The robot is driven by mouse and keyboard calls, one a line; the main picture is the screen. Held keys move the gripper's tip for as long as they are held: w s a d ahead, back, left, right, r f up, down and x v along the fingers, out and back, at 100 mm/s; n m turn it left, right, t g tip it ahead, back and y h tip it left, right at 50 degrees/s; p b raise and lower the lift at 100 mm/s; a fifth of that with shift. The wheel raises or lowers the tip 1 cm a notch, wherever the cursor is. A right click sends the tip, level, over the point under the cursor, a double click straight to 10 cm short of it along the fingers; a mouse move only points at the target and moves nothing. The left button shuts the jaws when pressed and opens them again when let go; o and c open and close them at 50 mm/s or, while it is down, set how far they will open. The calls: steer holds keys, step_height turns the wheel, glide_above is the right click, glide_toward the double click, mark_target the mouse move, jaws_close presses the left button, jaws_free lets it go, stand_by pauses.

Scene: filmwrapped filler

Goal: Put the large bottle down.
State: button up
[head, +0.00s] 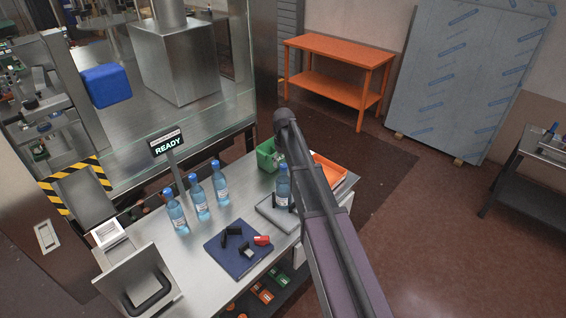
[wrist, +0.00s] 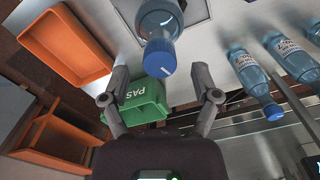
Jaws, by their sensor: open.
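A clear blue bottle (head: 283,182) with a blue cap and white label stands upright on a grey plate (head: 265,215) on the steel bench. In the wrist view this bottle (wrist: 158,20) is at top centre, its cap toward me. My gripper (wrist: 160,72) is open, its two fingers spread on either side of the cap, with visible gaps to both. Nothing is held between them. In the head view my arm covers most of the gripper. Three similar bottles (head: 199,197) stand in a row to the left on the bench.
A green bin (head: 267,155) and an orange tray (head: 328,170) lie close to the bottle. A dark blue mat (head: 232,262) holds black pieces and a red one. The READY sign (head: 168,146) stands behind the three bottles. An orange table (head: 340,52) is farther back.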

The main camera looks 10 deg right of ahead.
step_height(320, 180, up, 11)
steer(key=p, duration=1)
steer(key=shift+p, duration=0.3)
stand_by(0.4)
steer(key=s+m, duration=0.2)
steer(key=s, duration=2.7)
steer(key=shift+m, duration=0.3)
step_height(320, 180, down, 20)
steer(key=b, duration=1.9)
steer(key=shift+r+b, duration=0.15)
steer(key=shift+b, duration=0.25)
